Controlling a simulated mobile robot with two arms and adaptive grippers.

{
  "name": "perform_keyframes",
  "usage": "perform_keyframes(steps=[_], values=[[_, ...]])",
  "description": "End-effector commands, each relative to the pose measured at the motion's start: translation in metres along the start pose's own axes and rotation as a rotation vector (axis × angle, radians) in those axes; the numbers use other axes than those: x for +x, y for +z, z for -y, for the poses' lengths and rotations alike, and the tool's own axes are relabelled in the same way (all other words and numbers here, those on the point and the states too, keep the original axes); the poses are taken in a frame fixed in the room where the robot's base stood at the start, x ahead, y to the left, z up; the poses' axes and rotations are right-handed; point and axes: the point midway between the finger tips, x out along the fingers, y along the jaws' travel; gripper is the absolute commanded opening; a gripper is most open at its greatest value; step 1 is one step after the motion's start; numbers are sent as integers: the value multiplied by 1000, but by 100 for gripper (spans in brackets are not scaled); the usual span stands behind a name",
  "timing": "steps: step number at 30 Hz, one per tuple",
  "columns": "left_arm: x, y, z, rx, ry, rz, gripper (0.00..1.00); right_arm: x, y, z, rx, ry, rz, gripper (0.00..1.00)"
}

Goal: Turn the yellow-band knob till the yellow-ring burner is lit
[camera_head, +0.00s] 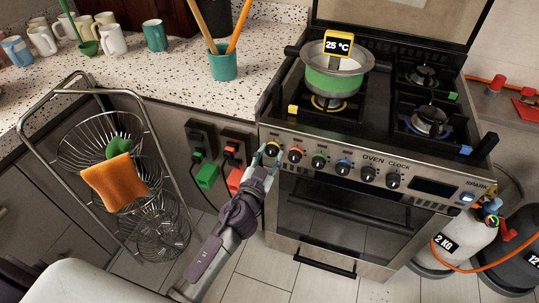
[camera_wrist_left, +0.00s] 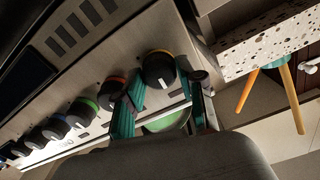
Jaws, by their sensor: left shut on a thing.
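The yellow-band knob (camera_head: 272,147) is the leftmost knob on the stove's front panel. In the left wrist view the black knob (camera_wrist_left: 159,70) shows its yellow-orange band and a white pointer mark. My left gripper (camera_head: 266,157) reaches up to it, with its teal fingers on either side of the knob, shut on it. In the left wrist view the gripper (camera_wrist_left: 165,105) shows below the knob. The yellow-ring burner (camera_head: 328,103) is under a green-banded pot (camera_head: 334,80). I make out no clear flame there. My right gripper is out of view.
Other knobs (camera_head: 319,161) stand close to the right along the panel. A sign on the pot reads 25 °C (camera_head: 338,45). Wall sockets with a green plug (camera_head: 206,176) and a red plug (camera_head: 235,179) are left of my gripper. A wire basket rack (camera_head: 88,143) stands farther left.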

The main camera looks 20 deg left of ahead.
Motion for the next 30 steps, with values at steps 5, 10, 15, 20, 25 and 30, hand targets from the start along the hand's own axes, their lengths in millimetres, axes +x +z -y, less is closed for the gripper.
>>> perform_keyframes(steps=[5, 10, 15, 20, 25, 30], values=[[0, 0, 0, 105, 0, -2, 4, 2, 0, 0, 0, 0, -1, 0], [0, 0, -1, 251, 0, -2, 4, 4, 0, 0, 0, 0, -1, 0], [0, 0, -1, 413, 0, -2, 4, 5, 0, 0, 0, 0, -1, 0], [0, 0, -1, 566, 0, -2, 4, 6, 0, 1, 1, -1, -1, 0], [0, 0, -2, 728, -1, -1, 4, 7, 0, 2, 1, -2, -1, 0], [0, 0, -2, 891, -1, -2, 4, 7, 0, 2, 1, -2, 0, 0]])
